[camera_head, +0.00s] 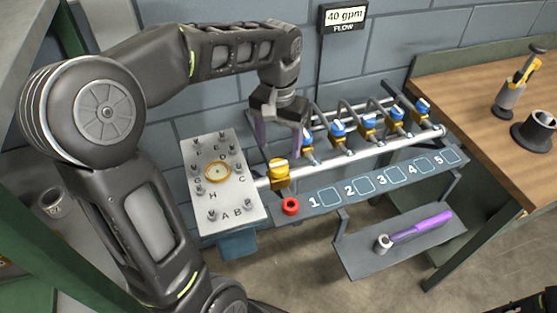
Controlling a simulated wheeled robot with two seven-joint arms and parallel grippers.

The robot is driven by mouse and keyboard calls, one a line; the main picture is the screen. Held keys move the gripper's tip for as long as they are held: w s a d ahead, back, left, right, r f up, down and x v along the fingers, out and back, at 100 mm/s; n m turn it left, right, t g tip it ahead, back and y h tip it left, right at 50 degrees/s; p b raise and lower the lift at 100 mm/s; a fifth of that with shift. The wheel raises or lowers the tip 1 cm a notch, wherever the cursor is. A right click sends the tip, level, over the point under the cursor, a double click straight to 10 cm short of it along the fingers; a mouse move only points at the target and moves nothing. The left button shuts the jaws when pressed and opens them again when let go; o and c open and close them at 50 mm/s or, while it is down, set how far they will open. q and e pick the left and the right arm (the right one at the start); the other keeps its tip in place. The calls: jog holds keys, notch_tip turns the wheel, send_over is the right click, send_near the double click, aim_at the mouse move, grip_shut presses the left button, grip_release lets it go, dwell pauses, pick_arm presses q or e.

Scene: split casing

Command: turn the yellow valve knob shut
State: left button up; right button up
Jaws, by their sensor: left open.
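The yellow valve knob (279,174) sits at the left end of the silver pipe (345,160), beside the plate with lettered bolts. My left gripper (281,147) points down just above and behind the knob. Its two fingers are apart, with nothing seen between them, and I cannot tell whether either touches the knob. My right gripper is not in view.
Several blue-topped valves (338,131) line the pipe to the right. A purple-handled tool (422,226) lies on a low shelf. A "40 gpm" flow sign (344,17) hangs behind. A wooden bench (465,100) stands right.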

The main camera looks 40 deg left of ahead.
aim_at(279, 163)
pick_arm(q)
notch_tip(279, 163, down, 7)
jog(key=shift+s+f+p, duration=0.1)
jog(key=shift+p, duration=0.3)
jog(key=c, duration=1.4)
